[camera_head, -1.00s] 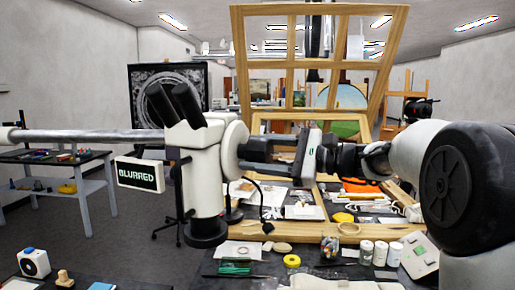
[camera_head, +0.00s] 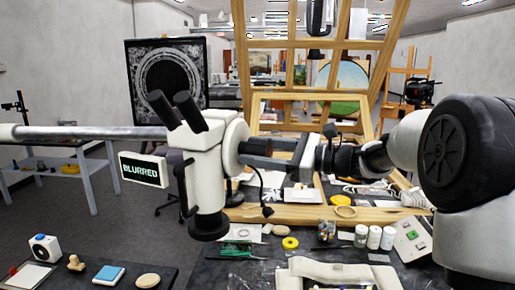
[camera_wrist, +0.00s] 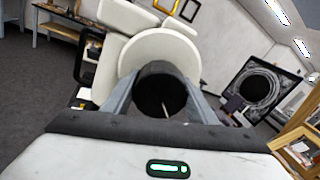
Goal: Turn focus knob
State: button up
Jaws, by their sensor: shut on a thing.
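The white microscope (camera_head: 208,175) with black eyepieces hangs on a grey horizontal boom (camera_head: 90,132). A sign reading "BLURRED" (camera_head: 143,169) is at its left. A round white disc (camera_head: 235,145) is on its right side. My gripper (camera_head: 252,147) reaches this side from the right. In the wrist view, my gripper (camera_wrist: 161,85) has its two fingers on either side of the black focus knob (camera_wrist: 158,95), shut on it. The white disc (camera_wrist: 160,50) shows behind the knob. In the head view the knob is mostly hidden between the fingers.
Below lies a dark worktable with white jars (camera_head: 374,237), a yellow tape roll (camera_head: 290,243), a control box with buttons (camera_head: 410,238) and a white frame-like piece (camera_head: 335,272). A wooden easel frame (camera_head: 240,70) stands behind. A side table (camera_head: 60,165) is at left.

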jog(key=o, duration=1.1)
jog(key=shift+c, duration=0.2)
jog(key=shift+d, duration=0.1)
jog(key=b+v, duration=0.1)
jog(key=v, duration=1.6)
jog(key=shift+b, duration=0.3)
jog(key=shift+d, duration=0.15)
